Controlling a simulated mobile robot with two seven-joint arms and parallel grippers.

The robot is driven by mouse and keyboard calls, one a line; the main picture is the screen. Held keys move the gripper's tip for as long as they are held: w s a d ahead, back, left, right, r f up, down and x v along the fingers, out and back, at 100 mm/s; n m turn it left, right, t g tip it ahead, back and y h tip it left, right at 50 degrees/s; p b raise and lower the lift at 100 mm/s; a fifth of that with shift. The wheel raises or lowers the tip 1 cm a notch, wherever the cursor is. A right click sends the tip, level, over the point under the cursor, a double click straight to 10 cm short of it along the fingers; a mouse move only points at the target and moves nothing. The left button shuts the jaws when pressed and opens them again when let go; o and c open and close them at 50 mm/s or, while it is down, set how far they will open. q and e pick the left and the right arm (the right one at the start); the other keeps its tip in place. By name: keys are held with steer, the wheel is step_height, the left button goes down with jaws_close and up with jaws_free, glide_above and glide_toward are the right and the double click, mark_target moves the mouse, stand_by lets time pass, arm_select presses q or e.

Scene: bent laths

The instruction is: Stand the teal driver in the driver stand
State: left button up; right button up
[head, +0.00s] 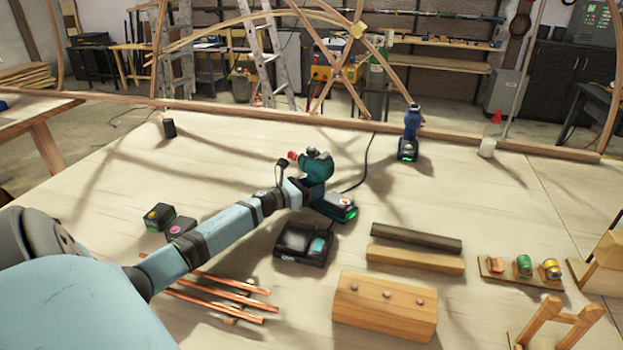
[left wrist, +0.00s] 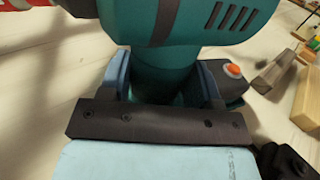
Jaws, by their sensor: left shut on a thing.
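The teal driver (head: 319,168) is upright over the middle of the table, with its red-tipped nose to the left and its battery (head: 336,207) at the bottom. My left gripper (head: 305,190) is shut on its handle. In the left wrist view the driver's handle (left wrist: 165,70) fills the space between the two fingers. I cannot tell whether the battery touches the table. A wooden frame (head: 556,318) at the lower right, cut off by the picture edge, and another wooden piece (head: 604,262) above it may be the driver stand; I cannot tell which. My right gripper is out of view.
A black charger (head: 303,243) lies just below the driver. A wooden block (head: 385,306), two bars (head: 415,258) and a rack of small spools (head: 522,267) lie to the right. A blue driver (head: 409,132) stands farther back. Copper rods (head: 215,293) and two batteries (head: 160,217) lie left.

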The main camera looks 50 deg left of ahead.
arm_select(q)
steer(key=shift+r, duration=0.1)
steer(key=o, duration=1.4)
